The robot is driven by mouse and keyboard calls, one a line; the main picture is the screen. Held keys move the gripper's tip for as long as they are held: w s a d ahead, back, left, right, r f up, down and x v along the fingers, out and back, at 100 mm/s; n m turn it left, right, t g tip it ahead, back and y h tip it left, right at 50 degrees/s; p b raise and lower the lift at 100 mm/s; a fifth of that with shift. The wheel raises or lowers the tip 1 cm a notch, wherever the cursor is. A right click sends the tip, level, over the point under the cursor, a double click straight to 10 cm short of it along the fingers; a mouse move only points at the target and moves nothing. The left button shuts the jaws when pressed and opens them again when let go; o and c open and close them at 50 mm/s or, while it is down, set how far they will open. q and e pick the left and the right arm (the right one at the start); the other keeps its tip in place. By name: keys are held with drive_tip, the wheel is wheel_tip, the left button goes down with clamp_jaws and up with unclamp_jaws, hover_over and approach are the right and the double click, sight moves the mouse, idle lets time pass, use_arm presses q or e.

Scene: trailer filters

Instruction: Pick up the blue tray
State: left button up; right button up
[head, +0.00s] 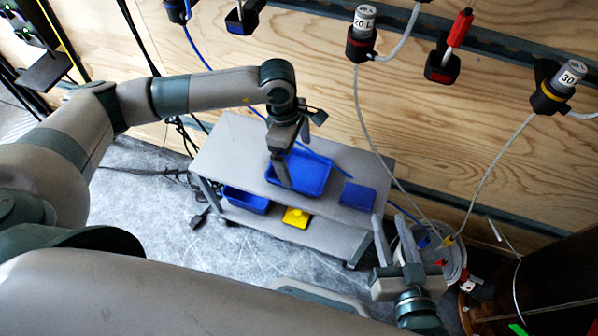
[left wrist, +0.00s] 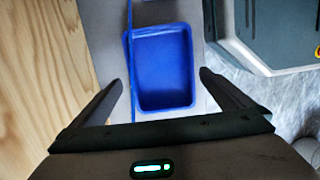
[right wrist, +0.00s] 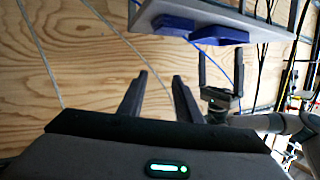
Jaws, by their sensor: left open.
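The blue tray (head: 313,172) sits on the top of a grey cart (head: 225,150). It is a shallow rectangular tray, and inside the left wrist view (left wrist: 163,65) it looks empty. My left gripper (head: 288,160) is open above the tray. In the left wrist view its fingers (left wrist: 162,82) stand apart, one toward each side of the tray; I cannot tell whether they touch it. My right gripper (head: 392,230) is open and empty, in front of the cart's right end. The right wrist view shows its two fingers (right wrist: 160,77) apart with nothing between them.
A flat blue piece (head: 357,195) lies right of the tray on the cart top. The lower shelf holds a blue bin (head: 246,201) and a yellow item (head: 296,217). A wooden wall (head: 420,130) with hanging cables stands behind. A coiled white hose (head: 450,262) lies beside the cart.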

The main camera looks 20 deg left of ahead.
sight(300, 174)
use_arm(q)
drive_tip(key=f, duration=0.1)
drive_tip(key=f+b, duration=0.1)
drive_tip(key=f, duration=0.2)
drive_tip(key=shift+s+d+b, duration=0.15)
drive_tip(key=shift+d+b, duration=0.1)
drive_tip(key=shift+b, duration=0.05)
use_arm(e)
wheel_tip(300, 174, up, 6)
drive_tip(key=a+t+y, duration=0.1)
drive_tip(key=t, duration=0.3)
drive_tip(key=shift+a+r, duration=0.2)
drive_tip(key=shift+r, duration=0.05)
use_arm(q)
drive_tip(key=shift+c, duration=0.6)
drive_tip(key=c, duration=0.8)
